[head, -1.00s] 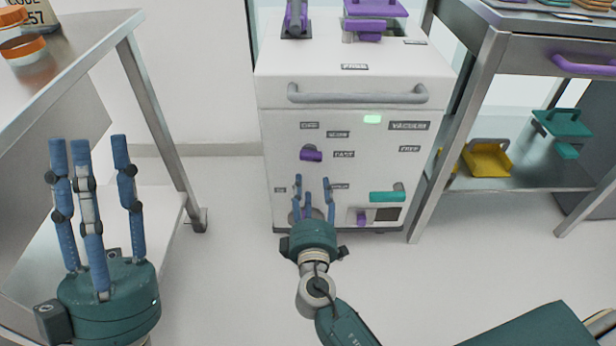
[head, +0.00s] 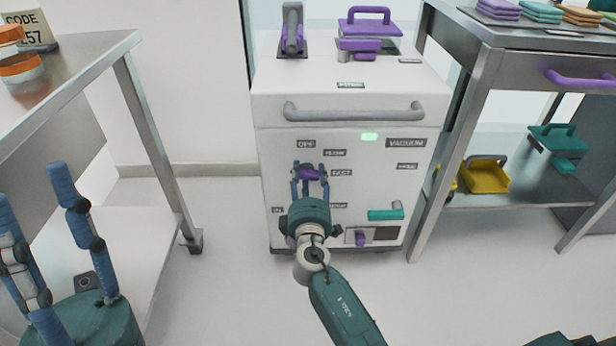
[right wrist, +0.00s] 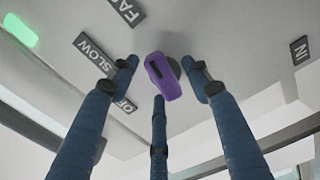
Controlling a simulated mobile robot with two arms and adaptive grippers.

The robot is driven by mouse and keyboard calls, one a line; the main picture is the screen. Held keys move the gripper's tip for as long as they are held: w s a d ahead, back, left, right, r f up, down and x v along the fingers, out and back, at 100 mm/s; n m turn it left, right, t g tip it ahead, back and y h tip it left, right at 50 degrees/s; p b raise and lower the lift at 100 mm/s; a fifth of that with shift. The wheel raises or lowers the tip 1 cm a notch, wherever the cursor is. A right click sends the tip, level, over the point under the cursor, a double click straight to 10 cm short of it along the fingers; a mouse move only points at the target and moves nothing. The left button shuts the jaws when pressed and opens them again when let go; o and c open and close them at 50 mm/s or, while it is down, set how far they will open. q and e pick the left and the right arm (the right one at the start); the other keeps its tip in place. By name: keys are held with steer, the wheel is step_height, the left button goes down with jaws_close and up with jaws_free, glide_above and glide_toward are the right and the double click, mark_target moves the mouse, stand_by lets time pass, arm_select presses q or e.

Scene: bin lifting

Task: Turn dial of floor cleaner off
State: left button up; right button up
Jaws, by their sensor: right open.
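The floor cleaner (head: 270,160) is a white cabinet with a grey bar handle and a lit green light (head: 370,136). Its purple dial (head: 309,173) is on the front, near labels reading OFF, SLOW and FAST; it also shows in the right wrist view (right wrist: 163,78). My right gripper (head: 310,181) is in front of the dial, fingers spread around it. In the right wrist view the open fingers (right wrist: 159,86) surround the dial with gaps visible; contact cannot be told. My left gripper (head: 40,215) is at the lower left, open and empty, away from the cleaner.
A teal lever (head: 386,215) and a small purple knob (head: 360,239) are lower on the cleaner's front. A metal table (head: 95,58) stands at left, a metal shelf unit (head: 475,70) at right. The floor between is clear.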

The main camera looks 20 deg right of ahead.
steer(key=c, duration=0.9)
steer(key=shift+r, duration=0.1)
